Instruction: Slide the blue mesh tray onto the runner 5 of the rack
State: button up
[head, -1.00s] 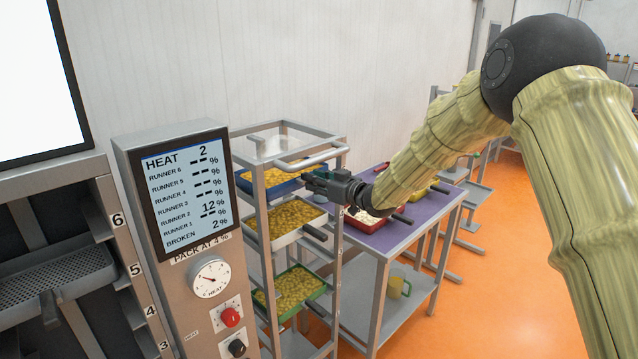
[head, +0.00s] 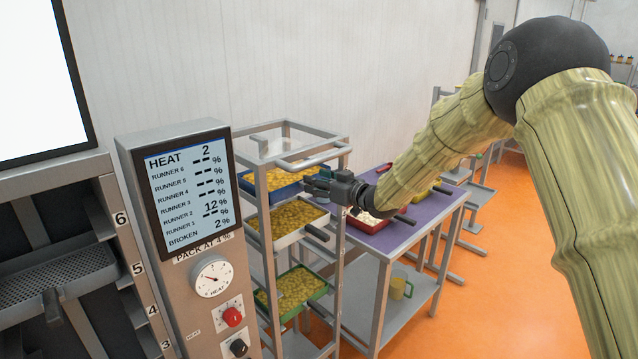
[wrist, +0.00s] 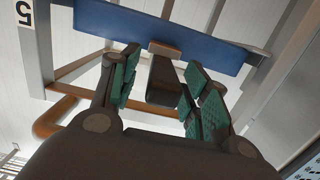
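The blue tray (head: 262,187) holds yellow pieces and sits on the upper level of the open metal trolley. Its blue front wall (wrist: 165,35) fills the top of the wrist view, with a dark handle (wrist: 163,82) jutting towards me. My gripper (head: 310,187) is at the tray's front right in the head view. In the wrist view my gripper (wrist: 160,72) is open, its green-padded fingers on either side of the handle with gaps visible. The numbered rack (head: 118,222) stands at the left, with labels 6 to 3 on its post; a grey perforated surface (head: 60,275) lies near label 5.
A control panel (head: 190,190) stands between rack and trolley. Lower trolley levels hold a pale tray (head: 300,236) and a green tray (head: 318,293). A purple-topped table (head: 425,210) with more trays stands right of the trolley. Orange floor (head: 500,300) is open at right.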

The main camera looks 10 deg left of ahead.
jog(key=shift+f, duration=0.2)
jog(key=v, duration=1.2)
jog(key=shift+d+r, duration=0.1)
jog(key=shift+d, duration=0.05)
jog(key=f+v, duration=0.1)
jog(key=v, duration=0.7)
jog(key=shift+s+d+p, duration=0.25)
jog(key=shift+d+p, duration=0.05)
jog(key=shift+d, duration=0.1)
dwell(0.5)
